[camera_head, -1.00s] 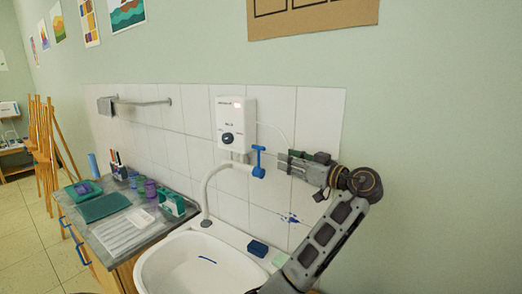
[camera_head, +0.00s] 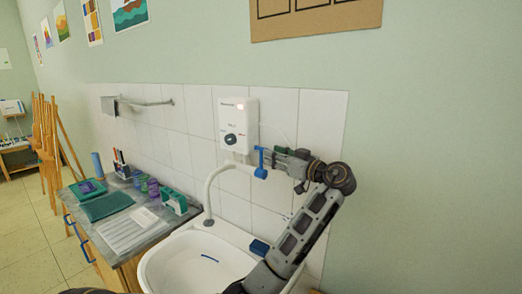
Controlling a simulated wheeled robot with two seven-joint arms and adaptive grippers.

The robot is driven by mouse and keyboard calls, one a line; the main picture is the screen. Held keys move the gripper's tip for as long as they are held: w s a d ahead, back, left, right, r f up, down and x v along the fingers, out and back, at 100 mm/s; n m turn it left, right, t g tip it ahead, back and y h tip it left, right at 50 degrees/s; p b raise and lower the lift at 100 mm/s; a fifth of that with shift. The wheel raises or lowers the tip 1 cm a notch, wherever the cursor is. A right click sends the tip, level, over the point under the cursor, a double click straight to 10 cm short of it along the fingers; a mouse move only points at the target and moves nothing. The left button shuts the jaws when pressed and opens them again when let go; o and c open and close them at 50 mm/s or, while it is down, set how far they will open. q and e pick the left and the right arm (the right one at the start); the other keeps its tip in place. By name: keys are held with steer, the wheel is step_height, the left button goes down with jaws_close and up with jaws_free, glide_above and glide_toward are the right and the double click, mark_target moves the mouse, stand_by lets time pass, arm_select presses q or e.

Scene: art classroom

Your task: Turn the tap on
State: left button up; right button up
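The tap is a white curved spout (camera_head: 210,190) rising over the white sink (camera_head: 180,262). Its blue lever (camera_head: 261,160) stands up from a blue knob at the right end of the white pipe. A white water heater (camera_head: 238,124) with a dark dial hangs on the tiles above. No stream of water shows in the sink.
A blue sponge (camera_head: 259,247) lies on the sink's back rim beside my arm. A counter (camera_head: 152,232) on the left holds a green cloth, cups and a green caddy. A towel rail (camera_head: 145,102) is on the tiles.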

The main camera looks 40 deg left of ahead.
mark_target(262, 151)
arm_select(q)
steer(key=a+p, duration=0.1)
steer(key=a, duration=0.4)
steer(key=shift+w+a, duration=0.2)
steer(key=shift+a, duration=0.7)
steer(key=shift+w, duration=0.1)
steer(key=shift+c, duration=0.4)
jaws_close()
arm_select(e)
steer(key=shift+s+a+r, duration=0.65)
steer(key=shift+s+r, duration=0.05)
steer(key=shift+s, duration=0.05)
